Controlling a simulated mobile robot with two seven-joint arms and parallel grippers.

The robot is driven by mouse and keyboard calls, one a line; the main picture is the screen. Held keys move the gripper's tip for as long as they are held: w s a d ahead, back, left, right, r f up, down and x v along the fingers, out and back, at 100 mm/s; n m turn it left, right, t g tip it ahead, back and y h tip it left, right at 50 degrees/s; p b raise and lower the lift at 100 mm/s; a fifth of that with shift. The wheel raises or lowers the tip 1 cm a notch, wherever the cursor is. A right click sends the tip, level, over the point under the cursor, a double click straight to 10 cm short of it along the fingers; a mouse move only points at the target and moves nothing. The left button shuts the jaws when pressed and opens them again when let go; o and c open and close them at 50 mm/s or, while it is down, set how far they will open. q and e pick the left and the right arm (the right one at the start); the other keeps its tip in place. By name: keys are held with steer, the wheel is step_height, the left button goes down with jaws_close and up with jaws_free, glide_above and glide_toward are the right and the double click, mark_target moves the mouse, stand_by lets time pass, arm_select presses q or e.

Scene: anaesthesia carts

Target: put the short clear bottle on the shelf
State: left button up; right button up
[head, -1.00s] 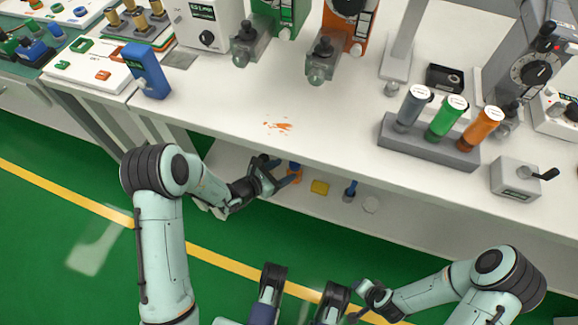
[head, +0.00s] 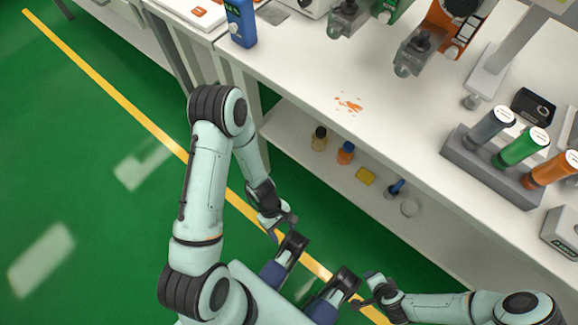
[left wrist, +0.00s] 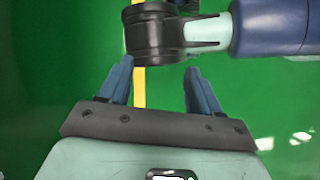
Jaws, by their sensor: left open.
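A short bottle (head: 319,139) with a dark cap and a pale, yellowish see-through body stands upright at the left end of the low shelf (head: 289,133) under the bench. It appears to be the short clear bottle. My left gripper (head: 282,229) is off the shelf, over the green floor in front of the bench. Its blue fingers (left wrist: 160,85) are apart in the left wrist view, with nothing between them. My right gripper (head: 361,299) is low at the bottom of the head view, away from the shelf. Its fingers are too small to read.
On the shelf, right of the bottle, are an orange bottle with a blue cap (head: 346,153), a yellow block (head: 365,176), a blue-topped item (head: 394,189) and a pale round item (head: 409,208). The bench top (head: 330,75) overhangs them. A rack of coloured cylinders (head: 487,165) stands on it.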

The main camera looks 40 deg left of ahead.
arm_select(q)
steer(key=w+a+f+m+t+y, duration=0.1)
steer(key=w+f+m+t+y, duration=0.2)
steer(key=m, duration=0.8)
steer(key=shift+w+f+t, duration=0.45)
steer(key=shift+w+t, duration=0.35)
steer(key=s+d+r+g+p, duration=0.1)
steer(key=s+r+p, duration=0.2)
steer(key=r+p, duration=0.3)
steer(key=s+d+r+g+p, duration=0.1)
steer(key=s+d+r+p, duration=0.1)
steer(key=r+p, duration=0.5)
steer(key=s+d+r+m+g+h+p, duration=0.1)
steer(key=s+r+p, duration=0.2)
steer(key=r+p, duration=0.3)
steer(key=shift+s+d+r+g+p, duration=0.25)
steer(key=shift+s+r+g+p, duration=0.1)
steer(key=shift+s+r+g, duration=0.1)
arm_select(e)
steer(key=s+a+r+g, duration=0.1)
steer(key=s+r, duration=0.2)
steer(key=r, duration=0.3)
steer(key=s+a+r+g+y, duration=0.1)
steer(key=s+a+r, duration=0.1)
steer(key=r, duration=0.5)
steer(key=s+a+r+g, duration=0.1)
steer(key=s+r, duration=0.2)
steer(key=r, duration=0.4)
steer(key=shift+s+a+n+g, duration=0.25)
steer(key=shift+s+n+g, duration=0.15)
